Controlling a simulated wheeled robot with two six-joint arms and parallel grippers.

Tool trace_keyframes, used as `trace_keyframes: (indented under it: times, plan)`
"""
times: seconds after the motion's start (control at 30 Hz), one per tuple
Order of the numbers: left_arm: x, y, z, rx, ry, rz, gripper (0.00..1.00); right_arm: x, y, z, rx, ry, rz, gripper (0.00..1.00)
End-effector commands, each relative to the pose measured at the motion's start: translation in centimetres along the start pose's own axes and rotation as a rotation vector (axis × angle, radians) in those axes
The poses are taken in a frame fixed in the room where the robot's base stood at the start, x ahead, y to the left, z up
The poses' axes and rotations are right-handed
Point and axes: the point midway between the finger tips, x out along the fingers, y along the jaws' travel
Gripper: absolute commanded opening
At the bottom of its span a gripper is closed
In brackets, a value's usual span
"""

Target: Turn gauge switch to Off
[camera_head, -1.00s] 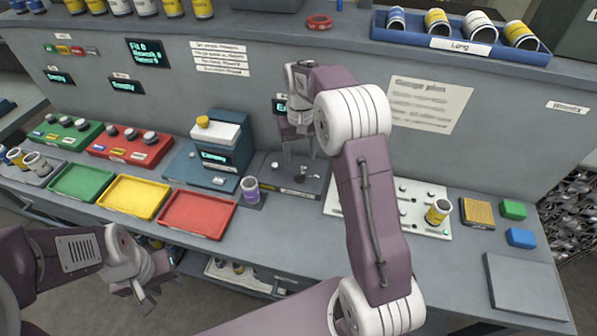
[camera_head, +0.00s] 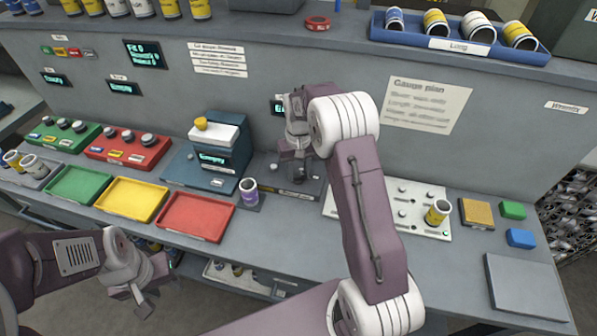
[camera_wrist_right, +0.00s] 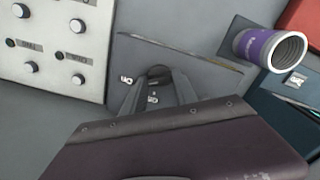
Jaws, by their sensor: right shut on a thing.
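The gauge (camera_head: 313,186) is a dark grey station at the middle of the bench. My right gripper (camera_head: 296,178) points down onto it and hides most of the switch. In the right wrist view the gauge switch (camera_wrist_right: 158,73) shows as a dark round knob between the fingertips of my right gripper (camera_wrist_right: 157,84), which is shut on it. Small white labels (camera_wrist_right: 126,79) lie beside it, too small to read surely. Which way the switch points cannot be told. My left gripper (camera_head: 150,290) hangs in front of the bench, empty, its fingers apart.
A purple can (camera_head: 249,192) stands just left of the gauge. A blue-grey machine (camera_head: 218,155) is further left, with green, yellow and red trays (camera_head: 195,214) in front. A white board with knobs (camera_head: 408,200) and a yellow can (camera_head: 437,213) lies to the right.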

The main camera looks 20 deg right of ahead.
Motion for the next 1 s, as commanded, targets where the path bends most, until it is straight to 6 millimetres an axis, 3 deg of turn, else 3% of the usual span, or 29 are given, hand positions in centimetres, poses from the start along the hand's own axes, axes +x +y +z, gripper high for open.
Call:
trace_keyframes:
  times: [0.37,1.0]
  plan:
    - [-1.2,0.0,-0.1,0.000,0.000,0.000,0.36,-0.3,0.0,0.0,-0.123,-0.001,0.001,0.00]
    - [-4.7,0.1,-0.5,0.000,0.000,0.000,0.36,-0.3,0.0,-0.1,-0.703,0.001,0.001,0.00]
